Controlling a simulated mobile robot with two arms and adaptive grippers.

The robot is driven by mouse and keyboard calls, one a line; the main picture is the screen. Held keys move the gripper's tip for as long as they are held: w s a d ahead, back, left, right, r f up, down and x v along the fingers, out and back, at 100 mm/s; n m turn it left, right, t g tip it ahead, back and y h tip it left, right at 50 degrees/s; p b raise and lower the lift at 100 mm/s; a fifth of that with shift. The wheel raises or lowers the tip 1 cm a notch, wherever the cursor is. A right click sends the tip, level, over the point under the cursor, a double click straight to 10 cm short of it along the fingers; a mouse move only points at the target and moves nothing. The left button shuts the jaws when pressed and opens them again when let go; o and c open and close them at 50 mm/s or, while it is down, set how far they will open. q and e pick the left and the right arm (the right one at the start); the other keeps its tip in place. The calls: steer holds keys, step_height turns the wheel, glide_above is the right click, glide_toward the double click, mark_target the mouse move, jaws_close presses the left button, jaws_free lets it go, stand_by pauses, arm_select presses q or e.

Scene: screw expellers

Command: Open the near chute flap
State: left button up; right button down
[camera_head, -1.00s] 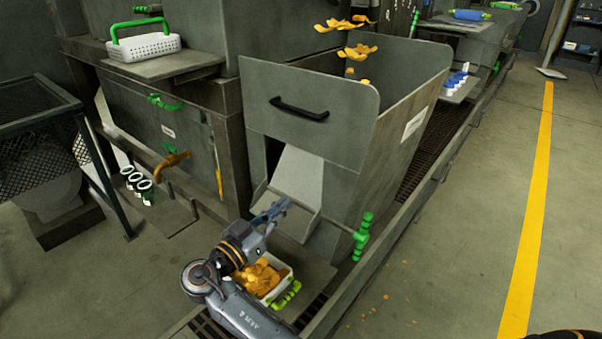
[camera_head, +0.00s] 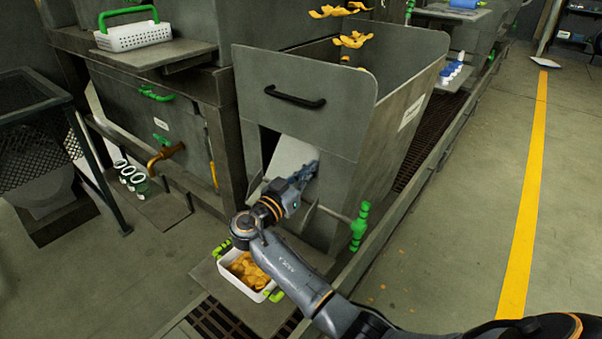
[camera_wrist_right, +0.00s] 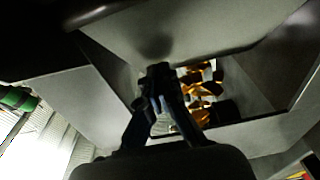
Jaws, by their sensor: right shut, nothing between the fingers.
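The near chute flap (camera_head: 288,156) is a pale grey panel in the opening at the front of the grey hopper (camera_head: 330,130). My right gripper (camera_head: 305,174) is at the flap's right side, its fingers closed and holding nothing. I cannot tell whether they touch the panel. In the right wrist view the closed fingers (camera_wrist_right: 158,90) point at the chute opening, where orange pieces (camera_wrist_right: 202,85) show inside. A green handle (camera_head: 359,226) is on the rod at the chute's right. My left gripper is not in view.
A white basket (camera_head: 250,272) with orange pieces and green handles stands on the plate below the chute. A black handle (camera_head: 295,98) is on the hopper front. A brown tap (camera_head: 166,154) is to the left.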

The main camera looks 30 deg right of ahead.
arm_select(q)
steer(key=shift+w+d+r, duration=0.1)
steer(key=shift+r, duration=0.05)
arm_select(e)
steer(key=shift+d+f, duration=0.1)
steer(key=shift+d, duration=0.1)
